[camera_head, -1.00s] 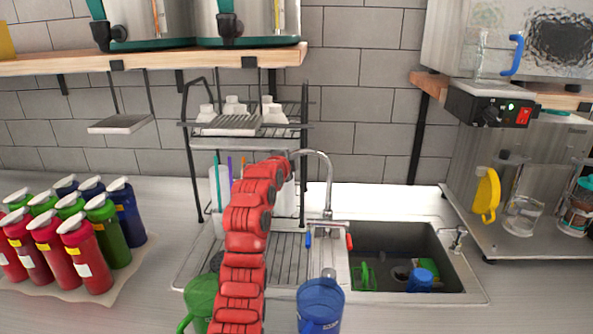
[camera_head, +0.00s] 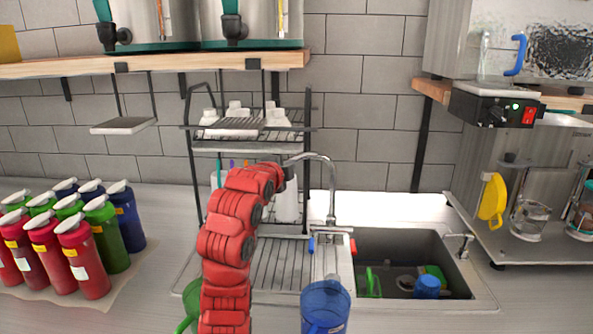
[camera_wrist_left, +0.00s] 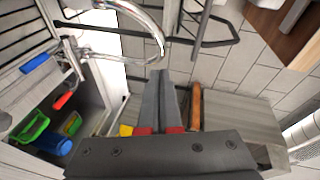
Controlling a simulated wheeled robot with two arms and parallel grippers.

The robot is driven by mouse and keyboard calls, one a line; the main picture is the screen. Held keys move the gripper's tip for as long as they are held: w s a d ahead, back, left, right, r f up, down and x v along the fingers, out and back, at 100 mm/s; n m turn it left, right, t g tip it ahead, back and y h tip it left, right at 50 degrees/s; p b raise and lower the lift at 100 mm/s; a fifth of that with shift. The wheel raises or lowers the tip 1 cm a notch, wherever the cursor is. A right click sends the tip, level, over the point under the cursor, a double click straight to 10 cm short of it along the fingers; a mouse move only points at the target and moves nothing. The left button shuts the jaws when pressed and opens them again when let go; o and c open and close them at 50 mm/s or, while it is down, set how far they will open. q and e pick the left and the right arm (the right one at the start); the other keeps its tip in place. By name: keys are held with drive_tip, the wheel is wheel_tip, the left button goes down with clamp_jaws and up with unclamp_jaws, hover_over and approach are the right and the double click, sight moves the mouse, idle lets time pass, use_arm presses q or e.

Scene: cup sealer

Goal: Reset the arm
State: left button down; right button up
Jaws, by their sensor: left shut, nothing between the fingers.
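My left arm (camera_head: 236,240) is a chain of red links rising from the bottom of the head view, in front of the drying rack and the drainboard. In the left wrist view my left gripper (camera_wrist_left: 166,85) shows dark fingers close together, shut and empty. The faucet's curved spout (camera_wrist_left: 150,25) is above and left of the fingers in that view. My right gripper is in neither view.
The sink (camera_head: 400,262) holds green and blue items. A blue pitcher (camera_head: 325,308) stands at the front, with a green one (camera_head: 187,310) partly behind my arm. Several colored bottles (camera_head: 75,255) stand at left. A wire rack (camera_head: 250,130) stands behind my arm.

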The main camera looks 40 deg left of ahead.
use_arm(q)
drive_tip(key=v, duration=0.2)
drive_tip(key=shift+s+r, duration=0.2)
drive_tip(key=shift+s, duration=0.05)
